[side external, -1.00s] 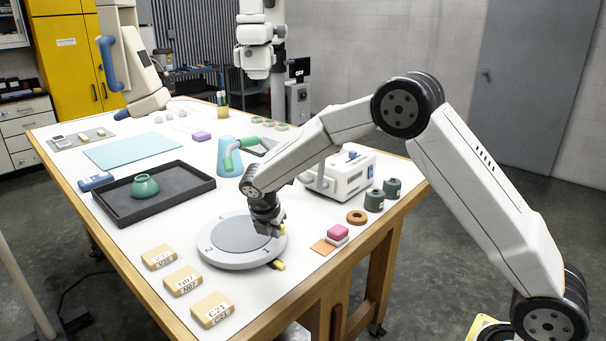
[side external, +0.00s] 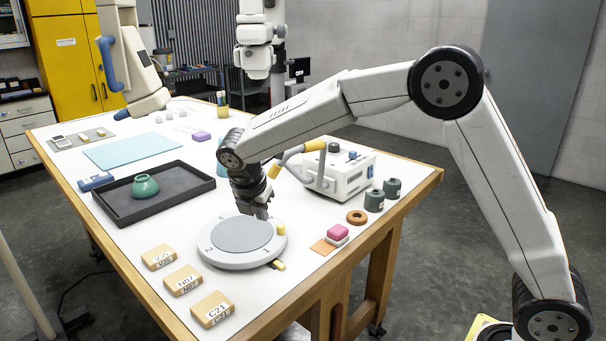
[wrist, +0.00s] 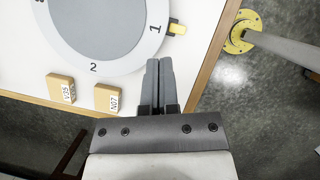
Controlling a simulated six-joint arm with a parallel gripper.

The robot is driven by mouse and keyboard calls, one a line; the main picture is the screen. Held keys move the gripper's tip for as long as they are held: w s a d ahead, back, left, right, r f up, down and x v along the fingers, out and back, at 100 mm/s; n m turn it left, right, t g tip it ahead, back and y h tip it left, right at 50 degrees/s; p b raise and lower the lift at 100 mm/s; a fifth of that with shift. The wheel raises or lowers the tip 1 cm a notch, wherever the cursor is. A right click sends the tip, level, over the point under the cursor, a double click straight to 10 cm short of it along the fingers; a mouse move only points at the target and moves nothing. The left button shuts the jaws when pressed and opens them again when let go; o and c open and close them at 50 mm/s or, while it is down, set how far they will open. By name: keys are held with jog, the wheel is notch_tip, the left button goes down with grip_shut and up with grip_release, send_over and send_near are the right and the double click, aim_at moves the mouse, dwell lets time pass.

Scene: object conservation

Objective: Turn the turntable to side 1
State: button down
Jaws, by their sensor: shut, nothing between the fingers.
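The turntable (side external: 215,256) is a round, light grey disc with a darker grey centre, lying flat on the table. Its rim carries the numbers 1 and 2. The 1 sits beside a small yellow-tipped pointer (side external: 279,265) at the front right; the 2 faces left. A yellow peg (side external: 281,229) stands at the right of the rim. The wrist view shows the turntable (wrist: 141,50) cut off at the top, with the 1 by the pointer (wrist: 177,29). My gripper (side external: 262,214) is shut and empty above the turntable's back right part; its closed fingers also show in the wrist view (wrist: 158,62).
Wooden blocks (side external: 183,280) with labels lie in front left. A black tray (side external: 190,180) with a green bowl (side external: 145,186) is behind. To the right are a pink-topped block (side external: 338,231), an orange ring (side external: 357,217), dark green canisters (side external: 374,200) and a white machine (side external: 350,180).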

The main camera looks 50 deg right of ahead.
aim_at(278, 238)
jog(key=shift+s+a+f+n, duration=0.15)
jog(key=shift+a+f+n, duration=0.05)
jog(key=shift+f+n, duration=0.2)
jog(key=x, duration=0.9)
jog(key=shift+f, duration=0.25)
jog(key=shift+w+d+f, duration=0.1)
jog(key=shift+w+d, duration=0.15)
jog(key=shift+d, duration=0.25)
jog(key=shift+w+d+f, duration=0.1)
jog(key=shift+w+d, duration=0.2)
jog(key=shift+d, duration=0.2)
jog(key=shift+w+d, duration=0.2)
jog(key=shift+d, duration=0.25)
jog(key=shift+w+d, duration=0.25)
jog(key=shift+d, duration=0.25)
